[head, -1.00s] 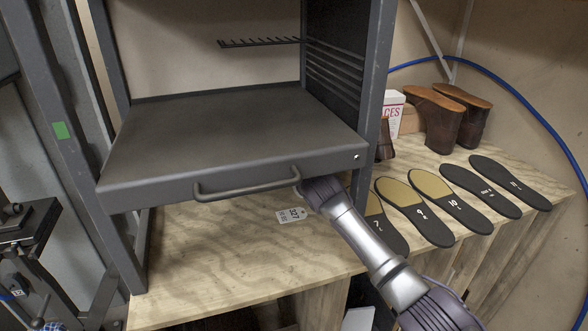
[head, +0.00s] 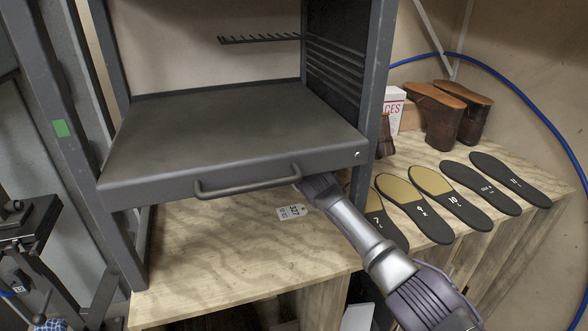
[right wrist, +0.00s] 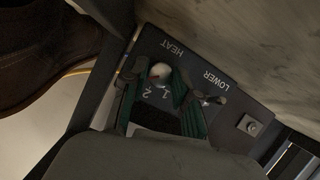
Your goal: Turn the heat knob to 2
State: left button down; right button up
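In the right wrist view a dark panel (right wrist: 225,96) carries the words HEAT and LOWER. Below HEAT is a round, shiny heat knob (right wrist: 160,73), with the numbers 1 and 2 beside it. Its setting cannot be read. The green fingers of my right gripper (right wrist: 158,98) stand apart on either side of the knob, with a visible gap; contact is not clear. A small lever (right wrist: 209,99) sits by LOWER, close to the right finger. In the head view my right arm reaches up to the machine's right front corner, and its fingertips and the panel are hidden. My left gripper is not in view.
A grey machine shelf (head: 230,130) with a front handle (head: 248,187) is just left of my right arm. Several insoles (head: 450,200) and brown boots (head: 445,115) lie on the wooden bench (head: 240,245).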

grip_shut()
jog(key=shift+f, duration=0.1)
jog(key=n+b, duration=0.1)
jog(key=n+h+b, duration=0.1)
jog(key=b, duration=0.1)
jog(key=n+t+h+b, duration=0.1)
jog(key=shift+a+f+n, duration=0.2)
jog(key=shift+f+n, duration=0.05)
jog(key=shift+n, duration=0.05)
jog(key=shift+s+r+n+t+h+b, duration=0.1)
jog(key=shift+n+t+h+b, duration=0.75)
jog(key=shift+n+b, duration=1.05)
